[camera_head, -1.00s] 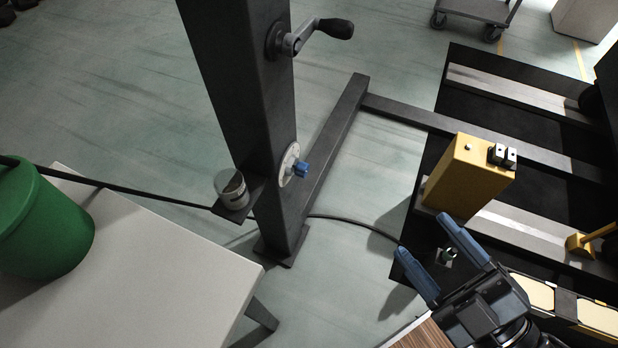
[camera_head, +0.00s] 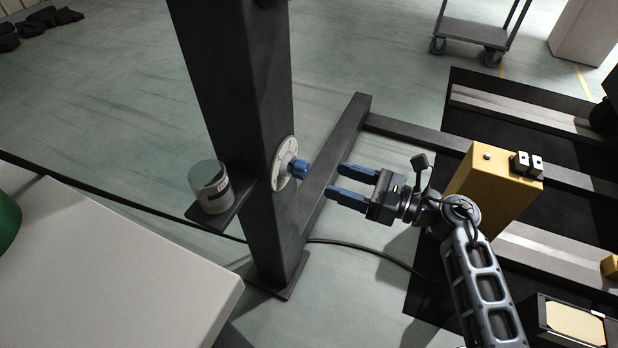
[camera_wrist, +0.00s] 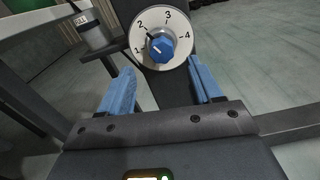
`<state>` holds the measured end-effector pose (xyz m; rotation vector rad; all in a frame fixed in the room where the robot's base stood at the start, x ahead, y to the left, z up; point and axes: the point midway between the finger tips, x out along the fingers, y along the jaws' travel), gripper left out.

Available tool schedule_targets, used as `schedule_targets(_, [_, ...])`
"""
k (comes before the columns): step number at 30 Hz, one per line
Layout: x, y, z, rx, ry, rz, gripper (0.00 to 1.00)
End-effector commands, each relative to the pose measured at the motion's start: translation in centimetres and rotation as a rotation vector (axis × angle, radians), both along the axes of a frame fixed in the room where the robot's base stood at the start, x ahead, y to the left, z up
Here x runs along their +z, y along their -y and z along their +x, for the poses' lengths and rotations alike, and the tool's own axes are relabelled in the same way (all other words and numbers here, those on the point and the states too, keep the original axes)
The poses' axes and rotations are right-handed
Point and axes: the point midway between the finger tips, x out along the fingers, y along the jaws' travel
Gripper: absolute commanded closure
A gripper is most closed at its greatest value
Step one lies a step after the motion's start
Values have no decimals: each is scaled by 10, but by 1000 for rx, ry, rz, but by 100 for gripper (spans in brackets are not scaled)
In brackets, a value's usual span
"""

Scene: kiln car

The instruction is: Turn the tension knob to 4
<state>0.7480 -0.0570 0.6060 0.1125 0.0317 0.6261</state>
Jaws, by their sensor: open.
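The tension knob (camera_head: 299,168) is blue and sits at the centre of a round white dial (camera_head: 284,152) on the side of a dark post. In the wrist view the knob (camera_wrist: 161,49) faces me, and the dial (camera_wrist: 178,32) carries the numbers 1 to 4. The knob's mark seems to point to the upper left, near 2, but it is too small to be sure. My gripper (camera_head: 335,180) is open and empty, its blue fingers pointing at the knob from the right, a short gap away. In the wrist view its fingers stand either side below the dial.
A grey tin (camera_head: 211,188) stands on a small shelf on the post (camera_head: 240,110), left of the dial. A pale table (camera_head: 110,270) fills the lower left. A yellow box (camera_head: 500,185) stands behind my arm. A black cable (camera_head: 350,245) runs along the floor.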

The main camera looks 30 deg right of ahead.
Motion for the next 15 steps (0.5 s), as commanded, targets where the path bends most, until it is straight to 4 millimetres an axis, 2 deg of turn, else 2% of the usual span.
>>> schedule_targets(5, [-1,-7,13,4,4,-15,36])
schedule_targets(15, [-1,-36,53,4,3,-12,36])
